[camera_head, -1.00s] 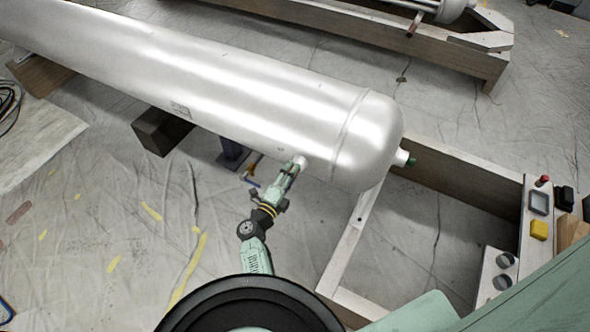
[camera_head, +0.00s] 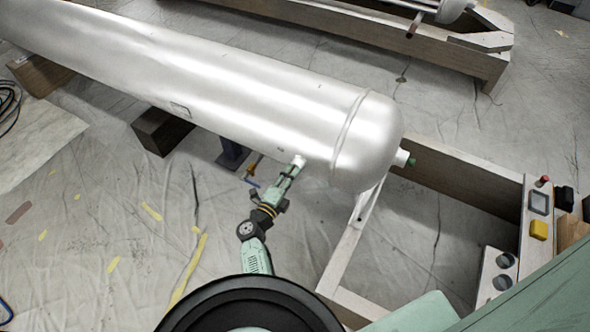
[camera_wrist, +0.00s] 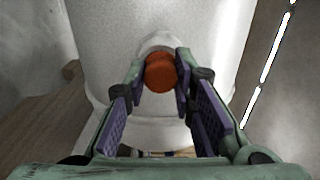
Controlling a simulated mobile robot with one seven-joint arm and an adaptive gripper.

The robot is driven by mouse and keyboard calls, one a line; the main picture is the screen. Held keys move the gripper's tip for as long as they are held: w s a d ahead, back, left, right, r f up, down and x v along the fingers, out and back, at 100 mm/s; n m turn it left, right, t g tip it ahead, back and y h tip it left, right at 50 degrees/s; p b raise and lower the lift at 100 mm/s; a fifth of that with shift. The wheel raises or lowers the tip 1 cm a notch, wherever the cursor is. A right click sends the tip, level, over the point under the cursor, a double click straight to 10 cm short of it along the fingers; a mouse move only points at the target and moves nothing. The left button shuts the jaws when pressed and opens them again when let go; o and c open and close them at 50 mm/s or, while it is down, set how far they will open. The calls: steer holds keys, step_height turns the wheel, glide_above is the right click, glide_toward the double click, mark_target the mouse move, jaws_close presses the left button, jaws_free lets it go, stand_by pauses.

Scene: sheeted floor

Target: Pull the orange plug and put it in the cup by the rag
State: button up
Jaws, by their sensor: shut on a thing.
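The orange plug (camera_wrist: 160,76) is between my fingertips in the wrist view, in front of a pale nozzle (camera_wrist: 159,41) on the tank. My gripper (camera_wrist: 160,69) is shut on it. I cannot tell whether the plug is still seated. In the head view my gripper (camera_head: 292,171) is just below the white nozzle (camera_head: 300,159) on the tank's near side, and the plug is hidden. Two round grey cups, an upper one (camera_head: 504,261) and a lower one (camera_head: 501,283), stand on a pale board at the lower right. I cannot pick out a rag for certain.
The silver tank (camera_head: 240,105) rests on a wooden frame (camera_head: 455,190). A yellow thing (camera_head: 539,230), a square grey tray (camera_head: 539,203), a red knob (camera_head: 544,180) and a black thing (camera_head: 564,198) are at the right. A green-tipped stub (camera_head: 410,161) sticks out of the tank's end.

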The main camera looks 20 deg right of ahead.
steer(key=shift+d+r, duration=0.1)
jaws_close()
steer(key=shift+s, duration=0.1)
steer(key=shift+p+v, duration=0.6)
steer(key=shift+v, duration=1.9)
steer(key=shift+p+v, duration=0.35)
steer(key=shift+v, duration=1.6)
